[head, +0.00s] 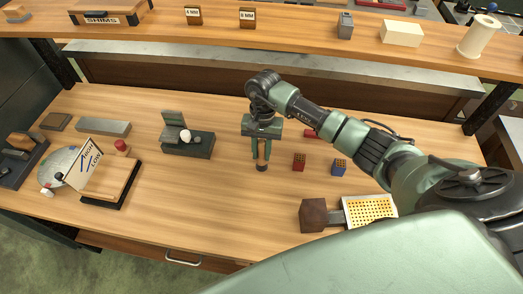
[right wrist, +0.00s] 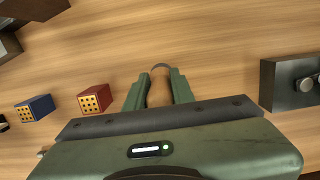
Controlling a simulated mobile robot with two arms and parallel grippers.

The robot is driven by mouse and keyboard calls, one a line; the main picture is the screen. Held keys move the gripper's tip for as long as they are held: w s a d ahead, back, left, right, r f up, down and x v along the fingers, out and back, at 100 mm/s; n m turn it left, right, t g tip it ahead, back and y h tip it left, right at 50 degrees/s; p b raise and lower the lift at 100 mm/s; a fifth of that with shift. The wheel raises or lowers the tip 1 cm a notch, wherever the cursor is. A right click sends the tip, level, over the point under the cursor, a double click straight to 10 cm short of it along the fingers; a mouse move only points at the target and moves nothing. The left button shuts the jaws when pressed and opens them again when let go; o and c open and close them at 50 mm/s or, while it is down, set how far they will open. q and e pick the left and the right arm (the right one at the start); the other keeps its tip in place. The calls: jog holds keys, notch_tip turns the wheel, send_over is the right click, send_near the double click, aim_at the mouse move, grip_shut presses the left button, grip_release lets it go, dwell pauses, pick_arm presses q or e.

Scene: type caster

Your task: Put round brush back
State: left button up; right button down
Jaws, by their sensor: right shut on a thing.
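My right gripper (head: 261,154) is shut on a small round wooden piece with a dark end, which looks like the round brush (head: 262,167). It points down between the fingers, over the middle of the workbench. In the right wrist view the same brush (right wrist: 159,92) shows between the green fingers of the right gripper (right wrist: 158,80). Its upper part is hidden by the gripper, and I cannot tell whether its end touches the wood. My left gripper is not in view.
A red block (head: 299,162) and a blue block (head: 339,167) with dotted faces stand right of the gripper. A dark vise-like fixture (head: 200,147) stands to its left. A yellow perforated plate (head: 370,209) lies front right. Bare bench (head: 220,205) lies in front. A shelf (head: 290,37) runs behind.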

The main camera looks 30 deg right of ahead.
jog(key=shift+f, duration=0.15)
jog(key=c, duration=1.2)
grip_release()
jog(key=shift+r, duration=0.35)
jog(key=r+b, duration=0.1)
jog(key=r, duration=0.2)
jog(key=w+r+b, duration=0.1)
jog(key=r, duration=0.3)
jog(key=d+r+b, duration=0.1)
jog(key=r, duration=0.2)
jog(key=shift+w+r+b, duration=0.2)
jog(key=shift+b, duration=0.1)
jog(key=shift+r, duration=0.55)
